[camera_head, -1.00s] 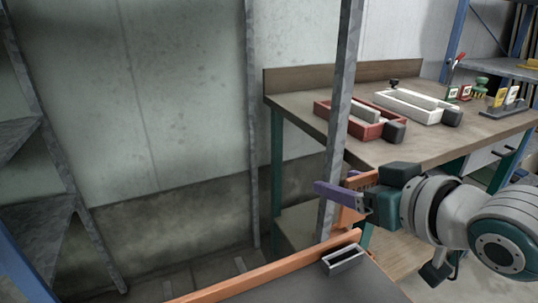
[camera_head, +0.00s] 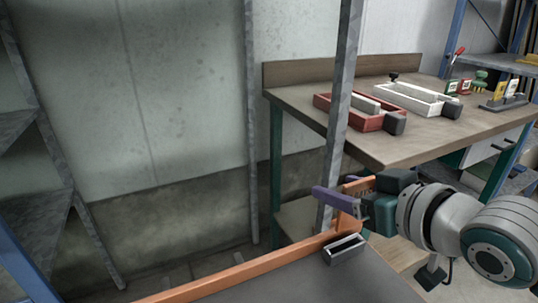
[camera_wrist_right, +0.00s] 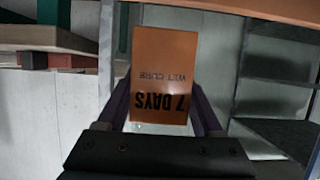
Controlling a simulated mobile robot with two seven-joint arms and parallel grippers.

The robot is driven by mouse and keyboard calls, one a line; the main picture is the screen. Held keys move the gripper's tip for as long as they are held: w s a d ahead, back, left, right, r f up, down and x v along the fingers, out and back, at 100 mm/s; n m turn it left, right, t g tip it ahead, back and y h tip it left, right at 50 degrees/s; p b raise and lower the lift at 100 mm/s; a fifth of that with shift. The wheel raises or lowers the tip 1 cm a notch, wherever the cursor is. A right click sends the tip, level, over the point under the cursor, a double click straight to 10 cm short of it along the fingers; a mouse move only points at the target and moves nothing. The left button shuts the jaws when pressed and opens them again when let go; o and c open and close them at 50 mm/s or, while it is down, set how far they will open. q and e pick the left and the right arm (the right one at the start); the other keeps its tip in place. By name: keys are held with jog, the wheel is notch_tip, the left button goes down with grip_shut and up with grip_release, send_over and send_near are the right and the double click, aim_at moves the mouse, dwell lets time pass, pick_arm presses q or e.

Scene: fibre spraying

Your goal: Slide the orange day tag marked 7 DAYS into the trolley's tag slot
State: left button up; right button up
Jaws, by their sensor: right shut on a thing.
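The orange day tag (camera_wrist_right: 161,66) shows in the right wrist view with "7 DAYS" and "WET CURE" printed upside down. My right gripper (camera_wrist_right: 162,106) is shut on it, a purple finger on each side. In the head view my right gripper (camera_head: 342,203) and the tag are just above the trolley's orange rim (camera_head: 240,272). The tag's lower part is hard to tell from the rim there. The tag slot (camera_head: 345,250), a small grey metal holder with a dark opening, sits at the rim below the gripper. The tag appears outside the slot. My left gripper is out of view.
A grey metal post (camera_head: 338,120) stands right behind the gripper.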

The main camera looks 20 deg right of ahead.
aim_at(350, 226)
jog(key=shift+f+b, duration=0.8)
jog(key=shift+f, duration=0.65)
jog(key=shift+p, duration=0.7)
dwell(0.4)
dwell(0.4)
jog(key=shift+f+b, duration=1.35)
jog(key=shift+f, duration=0.45)
jog(key=o, duration=1.4)
jog(key=shift+s+r, duration=0.1)
jog(key=p+v, duration=0.3)
jog(key=v, duration=0.6)
jog(key=shift+s+r, duration=0.1)
jog(key=shift+s, duration=0.25)
